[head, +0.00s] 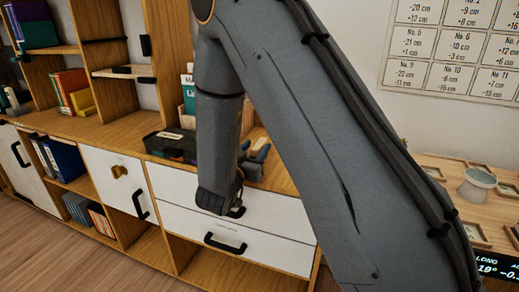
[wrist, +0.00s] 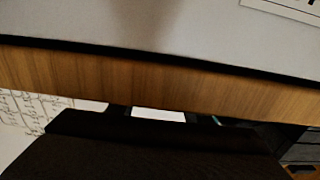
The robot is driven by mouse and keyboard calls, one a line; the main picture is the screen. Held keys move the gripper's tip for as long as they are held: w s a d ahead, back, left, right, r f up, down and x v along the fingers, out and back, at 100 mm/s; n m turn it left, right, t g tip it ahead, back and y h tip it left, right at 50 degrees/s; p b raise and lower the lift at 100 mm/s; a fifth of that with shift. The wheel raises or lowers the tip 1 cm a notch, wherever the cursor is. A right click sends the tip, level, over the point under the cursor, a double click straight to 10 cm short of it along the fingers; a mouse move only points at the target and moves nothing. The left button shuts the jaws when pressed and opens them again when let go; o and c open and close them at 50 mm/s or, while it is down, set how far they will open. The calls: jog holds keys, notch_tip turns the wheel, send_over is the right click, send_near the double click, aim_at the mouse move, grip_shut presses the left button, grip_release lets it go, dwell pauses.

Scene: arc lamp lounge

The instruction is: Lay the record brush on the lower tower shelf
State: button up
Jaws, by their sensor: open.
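The tower has a lower shelf (head: 103,73), a pale board left of my arm in the head view. A small dark bar (head: 122,69) lies on it; I cannot tell whether this is the record brush. I see no other thing that I can name as the brush. My gripper (head: 254,158) shows partly behind my forearm, by the counter's front edge, well to the right of that shelf. Nothing shows held in it.
A black box (head: 170,146) stands on the wooden counter (head: 100,130), left of my forearm. White drawers with black handles (head: 225,243) are below.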

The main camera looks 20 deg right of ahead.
jog(key=shift+w+d, duration=0.3)
jog(key=shift+w, duration=0.05)
grip_shut()
